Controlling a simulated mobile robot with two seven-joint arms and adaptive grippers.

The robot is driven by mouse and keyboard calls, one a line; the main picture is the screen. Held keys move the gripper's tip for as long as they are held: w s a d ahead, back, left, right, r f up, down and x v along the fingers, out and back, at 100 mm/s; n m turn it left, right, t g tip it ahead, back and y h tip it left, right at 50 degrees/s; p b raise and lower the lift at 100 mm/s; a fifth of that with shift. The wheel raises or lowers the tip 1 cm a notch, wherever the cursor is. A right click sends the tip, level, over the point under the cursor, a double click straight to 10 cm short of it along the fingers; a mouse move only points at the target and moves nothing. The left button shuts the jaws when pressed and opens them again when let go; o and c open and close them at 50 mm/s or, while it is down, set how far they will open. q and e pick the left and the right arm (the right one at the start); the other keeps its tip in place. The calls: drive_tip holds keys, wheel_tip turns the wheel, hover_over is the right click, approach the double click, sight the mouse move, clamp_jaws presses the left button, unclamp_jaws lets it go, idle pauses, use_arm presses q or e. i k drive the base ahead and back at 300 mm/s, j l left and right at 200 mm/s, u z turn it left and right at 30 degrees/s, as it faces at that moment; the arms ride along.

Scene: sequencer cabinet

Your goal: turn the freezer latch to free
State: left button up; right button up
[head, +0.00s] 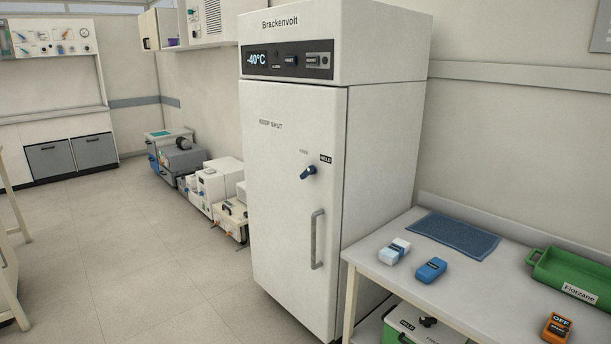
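The white freezer (285,215) stands upright in the middle of the head view, with its door shut. Its display (257,58) reads -40°C. The latch (308,173) is a small dark blue knob on the right part of the door. Its lever slants from upper right to lower left. A dark label reading HELD (326,159) sits to its upper right, and a fainter label (303,151) above it is too small to read surely. A grey vertical door handle (317,239) is below the latch. Neither of my grippers is in view.
A table (450,290) at the right holds a blue mat (455,233), a white-and-blue box (394,251), a blue box (431,269), a green tray (577,275) and an orange device (557,329). Several machines line the wall left of the freezer. The floor (140,260) at left is clear.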

sight(311, 170)
drive_tip(key=i+j+z, duration=0.15)
drive_tip(key=z, duration=0.2)
drive_tip(key=i+j+z, duration=0.15)
drive_tip(key=z, duration=0.2)
drive_tip(key=i+j+z, duration=0.1)
drive_tip(key=j+z, duration=0.3)
